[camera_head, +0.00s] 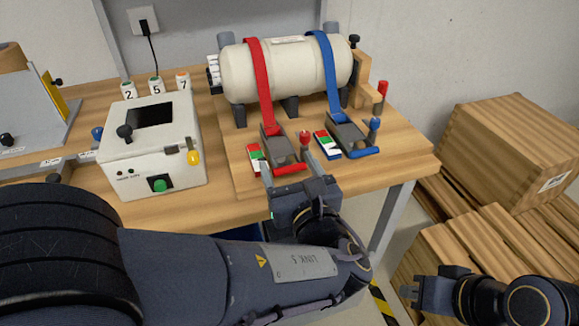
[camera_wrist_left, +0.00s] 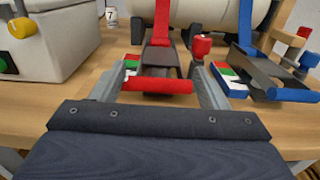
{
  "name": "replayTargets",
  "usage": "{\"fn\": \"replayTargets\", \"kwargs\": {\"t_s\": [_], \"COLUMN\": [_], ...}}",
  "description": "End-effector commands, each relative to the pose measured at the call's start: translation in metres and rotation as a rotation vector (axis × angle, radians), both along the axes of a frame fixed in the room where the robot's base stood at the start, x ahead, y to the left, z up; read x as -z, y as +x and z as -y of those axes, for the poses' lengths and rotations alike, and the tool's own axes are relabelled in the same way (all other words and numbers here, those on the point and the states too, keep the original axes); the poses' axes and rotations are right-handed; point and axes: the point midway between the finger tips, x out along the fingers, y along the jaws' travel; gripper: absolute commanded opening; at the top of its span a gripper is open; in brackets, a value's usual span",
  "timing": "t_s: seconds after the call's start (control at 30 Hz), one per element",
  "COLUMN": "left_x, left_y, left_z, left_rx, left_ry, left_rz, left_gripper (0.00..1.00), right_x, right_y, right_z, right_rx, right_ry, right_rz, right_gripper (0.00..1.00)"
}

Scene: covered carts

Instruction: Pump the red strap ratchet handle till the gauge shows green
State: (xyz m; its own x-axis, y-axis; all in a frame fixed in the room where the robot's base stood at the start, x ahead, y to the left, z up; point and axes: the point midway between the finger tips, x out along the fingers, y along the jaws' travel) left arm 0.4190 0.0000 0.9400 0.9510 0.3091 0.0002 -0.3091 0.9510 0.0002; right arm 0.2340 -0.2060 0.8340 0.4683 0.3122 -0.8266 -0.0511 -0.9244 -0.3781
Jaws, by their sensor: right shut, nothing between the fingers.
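The red strap (camera_head: 260,85) runs over a cream tank down to its ratchet (camera_head: 278,146), which has a red handle bar (camera_head: 291,169) at its front end. My left gripper (camera_head: 289,168) is open, its fingers at either side of the bar. My right gripper (camera_head: 412,291) is shut and empty, low at the right, away from the table.
A blue strap (camera_head: 326,70) with its own ratchet (camera_head: 348,137) and gauge (camera_head: 326,144) sits just right. A red-topped knob (camera_head: 305,139) stands close beside the red ratchet. A white control box (camera_head: 150,143) stands left. Wooden crates (camera_head: 515,150) are at the right.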

Motion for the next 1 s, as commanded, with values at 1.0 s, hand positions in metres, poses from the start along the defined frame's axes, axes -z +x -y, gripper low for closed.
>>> {"fn": "replayTargets", "kwargs": {"t_s": [1.0], "left_x": [-0.060], "left_y": [0.010], "left_z": [-0.004], "left_rx": [-0.006], "left_ry": [-0.114], "left_rz": [-0.340], "left_gripper": [0.27], "right_x": [-0.133], "right_y": [0.000], "right_z": [0.000], "right_rx": [0.000], "right_ry": [0.000], "right_rz": [0.000], "right_gripper": [0.00]}}
